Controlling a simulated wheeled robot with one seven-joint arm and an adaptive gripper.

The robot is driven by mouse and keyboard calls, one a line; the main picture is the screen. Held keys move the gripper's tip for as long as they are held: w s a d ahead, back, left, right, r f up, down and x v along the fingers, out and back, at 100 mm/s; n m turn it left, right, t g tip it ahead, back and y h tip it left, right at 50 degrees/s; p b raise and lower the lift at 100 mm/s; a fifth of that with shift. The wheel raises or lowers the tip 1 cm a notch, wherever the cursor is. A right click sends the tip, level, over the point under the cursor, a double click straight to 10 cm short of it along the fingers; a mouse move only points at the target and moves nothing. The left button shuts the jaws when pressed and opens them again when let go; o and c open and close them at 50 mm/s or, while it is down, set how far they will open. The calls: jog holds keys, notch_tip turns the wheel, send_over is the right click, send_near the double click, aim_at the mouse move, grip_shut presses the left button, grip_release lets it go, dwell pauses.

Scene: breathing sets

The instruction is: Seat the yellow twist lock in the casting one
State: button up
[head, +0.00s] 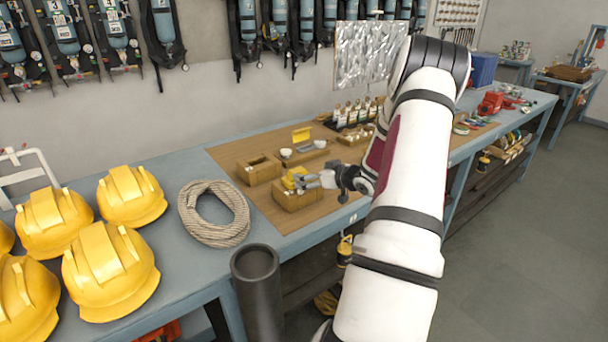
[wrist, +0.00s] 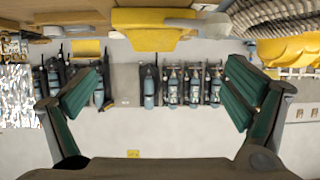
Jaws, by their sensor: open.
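A yellow block-like piece, which looks like the twist lock (head: 291,178), is on top of the front wooden block (head: 297,199). How deep it sits in the block cannot be told. In the wrist view the yellow twist lock (wrist: 150,32) is at the top middle, with a grey lever at its side. My gripper (head: 338,182) is just right of it in the head view. In the wrist view my gripper (wrist: 160,95) has its green-padded fingers wide apart, with nothing held between them. Which block is casting one cannot be told.
A second wooden block (head: 259,168) with a top opening stands behind left. A wooden tray (head: 305,156) with white cups and an upright yellow plate (head: 301,134) is farther back. A rope coil (head: 213,212) and yellow helmets (head: 110,270) lie left. Bottles (head: 352,113) stand behind.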

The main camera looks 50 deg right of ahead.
jog(key=shift+v, duration=1.05)
